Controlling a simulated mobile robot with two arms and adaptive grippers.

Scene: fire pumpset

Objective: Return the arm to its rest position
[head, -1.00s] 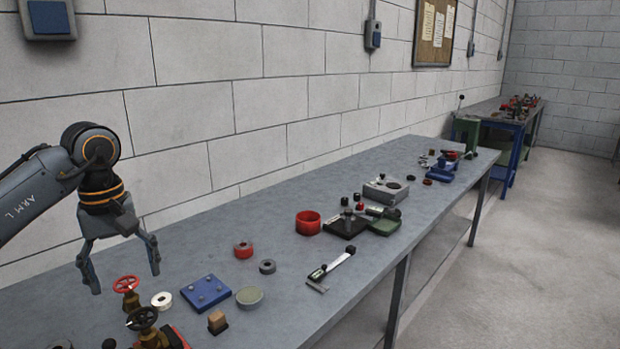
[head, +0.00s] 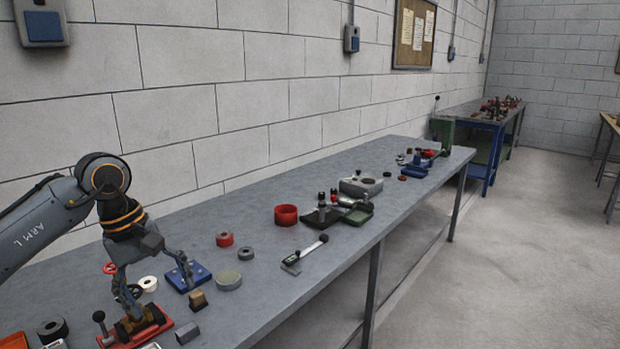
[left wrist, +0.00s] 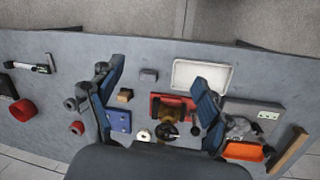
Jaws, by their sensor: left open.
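My left gripper (head: 155,282) is open and empty above the near left part of the grey workbench (head: 255,310). Its two fingers also show apart in the left wrist view (left wrist: 158,104). Below and between them in that view is a brass valve on a red base (left wrist: 160,101), with a dark handwheel (left wrist: 167,131). In the head view the red base (head: 152,328) lies just under the gripper, and the fingers partly hide the valve. I cannot tell the exact height of the fingers over it. My right gripper is not in view.
A white tray (left wrist: 202,75) lies beside the red base. A caliper-like tool (head: 305,254) and red ring (head: 286,215) are farther along. A block wall runs behind.

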